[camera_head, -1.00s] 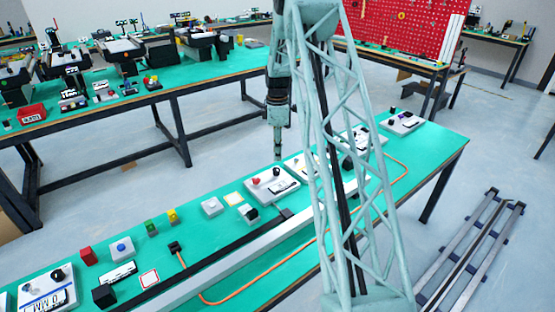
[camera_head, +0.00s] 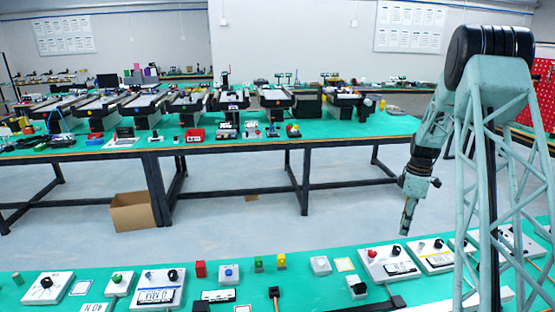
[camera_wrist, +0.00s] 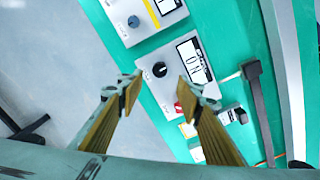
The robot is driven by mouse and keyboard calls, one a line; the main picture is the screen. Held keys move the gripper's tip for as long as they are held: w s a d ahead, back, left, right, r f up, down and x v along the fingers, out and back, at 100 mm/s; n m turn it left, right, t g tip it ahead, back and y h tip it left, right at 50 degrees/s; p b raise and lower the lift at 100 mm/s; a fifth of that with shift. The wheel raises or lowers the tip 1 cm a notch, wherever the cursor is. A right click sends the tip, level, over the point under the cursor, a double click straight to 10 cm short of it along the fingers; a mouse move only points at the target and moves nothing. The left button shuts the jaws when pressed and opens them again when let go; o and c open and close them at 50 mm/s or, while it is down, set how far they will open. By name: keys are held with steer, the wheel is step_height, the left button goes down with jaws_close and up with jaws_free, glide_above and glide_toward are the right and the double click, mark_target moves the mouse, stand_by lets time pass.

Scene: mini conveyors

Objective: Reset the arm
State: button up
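My gripper (camera_head: 406,222) hangs at the right of the head view, pointing down above the near green table's far edge. In the wrist view my gripper (camera_wrist: 160,90) has its two yellow-padded fingers apart, with nothing between them. A white panel with a black knob, a red button and a display (camera_wrist: 172,72) lies beyond the fingertips. A similar panel with a red button (camera_head: 387,265) lies just below the gripper in the head view. My arm is bent at a dark upper joint.
The near green table (camera_head: 330,290) carries several panels, small coloured blocks and buttons. Across a floor gap (camera_head: 300,220), a long far table (camera_head: 380,126) holds mini conveyors (camera_head: 190,101). A cardboard box (camera_head: 133,212) stands under it. Open floor surrounds the gripper's far side.

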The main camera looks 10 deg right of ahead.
steer(key=shift+r, duration=0.1)
steer(key=s+a+r+m+t, duration=0.15)
steer(key=s+a+r, duration=0.25)
steer(key=a+r, duration=0.75)
steer(key=s+a+r+m, duration=0.2)
steer(key=s+a+r, duration=0.2)
steer(key=a+r, duration=0.75)
steer(key=s+a+r+m, duration=0.3)
steer(key=s+a+r, duration=0.9)
steer(key=s, duration=0.2)
steer(key=s+a+m, duration=0.1)
steer(key=s+a, duration=0.3)
steer(key=s, duration=0.5)
steer(key=s+a+m+t, duration=0.1)
steer(key=s+a, duration=0.3)
steer(key=s, duration=0.4)
steer(key=s+a+m+t, duration=0.1)
steer(key=s+a, duration=0.3)
steer(key=s, duration=0.5)
steer(key=shift+s+r+m, duration=0.2)
steer(key=shift+s+m, duration=0.1)
steer(key=shift+m, duration=0.05)
steer(key=shift+t, duration=0.25)
steer(key=shift+d, duration=0.1)
